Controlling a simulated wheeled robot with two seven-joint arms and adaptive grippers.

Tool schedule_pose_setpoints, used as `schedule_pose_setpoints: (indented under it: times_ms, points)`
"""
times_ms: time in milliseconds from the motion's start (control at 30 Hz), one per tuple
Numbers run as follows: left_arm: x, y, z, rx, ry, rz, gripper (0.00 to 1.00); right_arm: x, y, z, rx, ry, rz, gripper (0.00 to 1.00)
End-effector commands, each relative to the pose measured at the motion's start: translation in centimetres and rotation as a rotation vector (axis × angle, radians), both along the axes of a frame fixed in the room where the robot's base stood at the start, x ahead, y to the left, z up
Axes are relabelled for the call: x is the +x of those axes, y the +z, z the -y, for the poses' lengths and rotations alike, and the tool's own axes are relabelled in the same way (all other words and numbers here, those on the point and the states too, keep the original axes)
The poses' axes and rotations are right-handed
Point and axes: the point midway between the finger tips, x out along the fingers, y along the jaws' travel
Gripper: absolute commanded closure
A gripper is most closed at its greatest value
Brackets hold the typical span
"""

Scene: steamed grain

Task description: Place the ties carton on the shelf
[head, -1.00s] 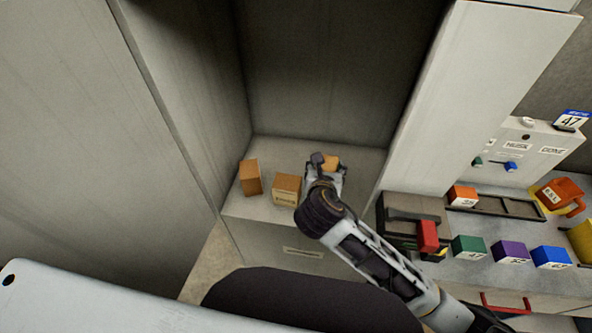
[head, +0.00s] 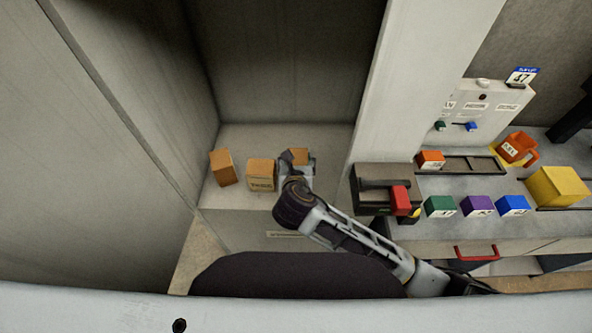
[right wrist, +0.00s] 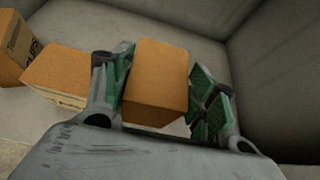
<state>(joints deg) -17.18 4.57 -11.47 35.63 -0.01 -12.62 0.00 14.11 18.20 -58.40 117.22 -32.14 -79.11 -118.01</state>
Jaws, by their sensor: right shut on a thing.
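My right gripper (head: 297,163) is low over the pale shelf surface (head: 262,140) in the recess, shut on an orange-brown carton (head: 299,155). In the right wrist view this carton (right wrist: 157,80) sits between the two green-padded fingers, and its plain top shows. No label shows on it, so I cannot tell whether it is the ties carton. It appears low, at the shelf surface; I cannot tell whether it rests there. My left gripper is not in view.
Left of the held carton stand a carton with dark, unclear print (head: 261,175) and another carton (head: 223,168). Recess walls close in the back and sides. At right is a counter with coloured blocks (head: 477,206), an orange scoop (head: 517,147) and a red-handled device (head: 400,199).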

Motion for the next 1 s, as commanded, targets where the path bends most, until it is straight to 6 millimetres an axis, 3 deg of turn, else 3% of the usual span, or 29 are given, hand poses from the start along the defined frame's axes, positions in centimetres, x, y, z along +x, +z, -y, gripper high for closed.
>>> schedule_pose_setpoints:
  times_ms: [433,800,1000]
  points:
    - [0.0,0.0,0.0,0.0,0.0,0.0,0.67,0.0,-0.5,0.0,0.001,0.0,0.002,0.92]
    - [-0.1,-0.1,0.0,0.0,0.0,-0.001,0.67,0.0,-3.8,0.0,0.0,0.001,0.001,0.92]
    - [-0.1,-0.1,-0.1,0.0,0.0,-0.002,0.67,0.0,-4.1,0.0,0.002,0.001,0.002,0.92]
